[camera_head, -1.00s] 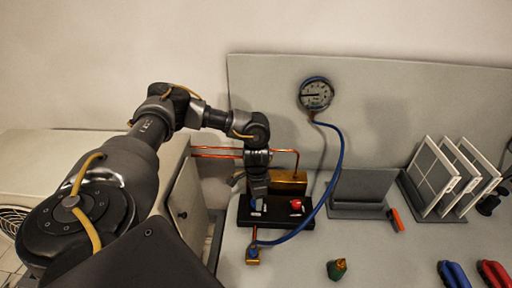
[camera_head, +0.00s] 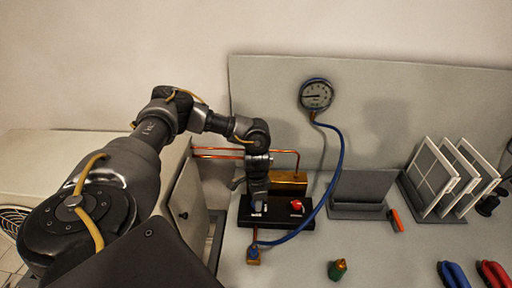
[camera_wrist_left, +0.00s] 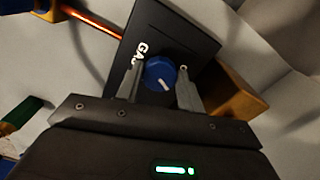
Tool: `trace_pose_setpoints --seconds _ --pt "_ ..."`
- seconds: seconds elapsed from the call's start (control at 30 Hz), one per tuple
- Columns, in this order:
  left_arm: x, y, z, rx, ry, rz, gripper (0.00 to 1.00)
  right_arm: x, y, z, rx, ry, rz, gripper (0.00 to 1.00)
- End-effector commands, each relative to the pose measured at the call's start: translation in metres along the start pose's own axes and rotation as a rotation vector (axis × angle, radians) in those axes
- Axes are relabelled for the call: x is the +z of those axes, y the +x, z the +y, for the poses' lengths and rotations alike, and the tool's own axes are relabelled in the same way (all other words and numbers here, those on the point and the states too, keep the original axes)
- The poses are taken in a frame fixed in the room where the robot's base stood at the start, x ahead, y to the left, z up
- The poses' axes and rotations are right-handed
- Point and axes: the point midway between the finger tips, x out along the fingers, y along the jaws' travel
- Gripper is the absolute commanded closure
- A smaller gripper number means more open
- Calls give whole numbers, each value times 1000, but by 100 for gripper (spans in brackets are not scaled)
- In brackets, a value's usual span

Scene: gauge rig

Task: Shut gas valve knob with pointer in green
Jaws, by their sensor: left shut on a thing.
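The gas valve knob (camera_wrist_left: 157,70) is blue with a white pointer mark. It sits on a black panel (camera_wrist_left: 160,30) with partly covered white lettering starting "GA". My left gripper (camera_wrist_left: 160,64) is shut on this knob, one finger on each side. In the wrist view the pointer slants toward the lower right. No green zone can be made out around it. In the head view my left gripper (camera_head: 258,203) reaches down onto the left part of the black panel (camera_head: 282,222) and hides the knob. The round gauge (camera_head: 316,95) hangs on the back board, its needle toward the left.
A red knob (camera_head: 296,204) is on the same panel, right of my gripper. A brass block (camera_head: 289,181) with copper pipes stands behind. A blue hose (camera_head: 335,180) loops along the right. A grey stand (camera_head: 360,190) and a rack of panels (camera_head: 436,178) stand farther right.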

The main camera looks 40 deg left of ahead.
Motion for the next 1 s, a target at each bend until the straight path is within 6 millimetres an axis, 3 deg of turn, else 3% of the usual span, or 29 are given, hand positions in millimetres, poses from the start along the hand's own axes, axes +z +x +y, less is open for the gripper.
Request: trace_pose_setpoints --seconds 0.37,1.0 --pt "-1 -1 1 3 184 4 85 -1 -10 -1 -2 1 0 42" --pt "-1 1 2 3 775 5 85 -1 -20 -1 -2 1 -2 42"
